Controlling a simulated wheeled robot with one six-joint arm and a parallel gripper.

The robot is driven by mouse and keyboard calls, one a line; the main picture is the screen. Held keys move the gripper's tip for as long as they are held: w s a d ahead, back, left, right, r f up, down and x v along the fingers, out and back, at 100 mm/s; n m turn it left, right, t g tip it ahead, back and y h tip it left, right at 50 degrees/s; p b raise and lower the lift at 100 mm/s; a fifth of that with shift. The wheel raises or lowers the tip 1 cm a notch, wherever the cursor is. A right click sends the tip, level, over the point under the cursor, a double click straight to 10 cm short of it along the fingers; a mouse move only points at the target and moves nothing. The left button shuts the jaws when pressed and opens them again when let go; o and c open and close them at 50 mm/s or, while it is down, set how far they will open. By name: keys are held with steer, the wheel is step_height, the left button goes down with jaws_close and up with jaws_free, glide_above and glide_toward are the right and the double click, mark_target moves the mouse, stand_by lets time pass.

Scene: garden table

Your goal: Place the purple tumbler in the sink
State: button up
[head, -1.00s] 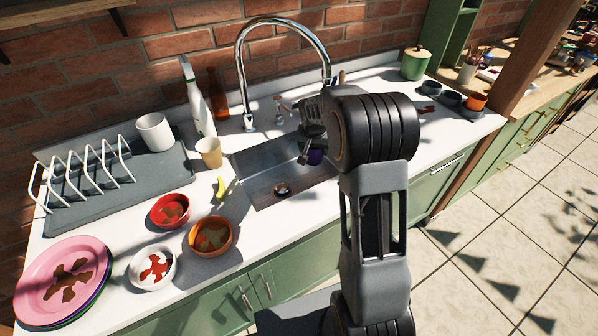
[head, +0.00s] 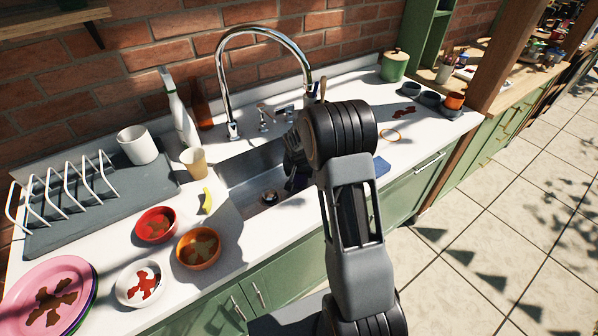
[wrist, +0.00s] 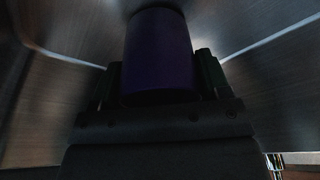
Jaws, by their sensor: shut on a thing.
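The purple tumbler (wrist: 158,58) shows dark and close in the wrist view, between the two fingers of my gripper (wrist: 160,85). The gripper is shut on it. Metal sink walls surround both in that view. In the head view my gripper (head: 292,172) reaches down into the steel sink (head: 240,192), at its right side. The tumbler is hidden there behind my arm and gripper. I cannot tell whether the tumbler touches the sink floor.
A tall curved faucet (head: 224,75) stands behind the sink. A beige cup (head: 194,162), an orange bowl (head: 199,249) and a red bowl (head: 157,225) are left of the sink. The sink's left part is free around the drain.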

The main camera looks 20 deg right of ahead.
mark_target(298, 185)
steer(key=shift+f, duration=0.2)
steer(key=o, duration=0.9)
steer(key=shift+r, duration=0.1)
steer(key=shift+r, duration=0.55)
steer(key=v, duration=1.1)
steer(key=s+a+r+n, duration=0.2)
steer(key=s+a, duration=0.1)
steer(key=s, duration=0.4)
steer(key=s+a+r+n+y, duration=0.1)
steer(key=s+a+r+n, duration=0.1)
steer(key=s, duration=0.6)
steer(key=s+a+r+n, duration=0.2)
steer(key=s+a, duration=0.1)
steer(key=s, duration=0.5)
steer(key=shift+a+r+t+y, duration=0.1)
steer(key=shift+a+t+y, duration=0.2)
steer(key=shift+a+y, duration=0.1)
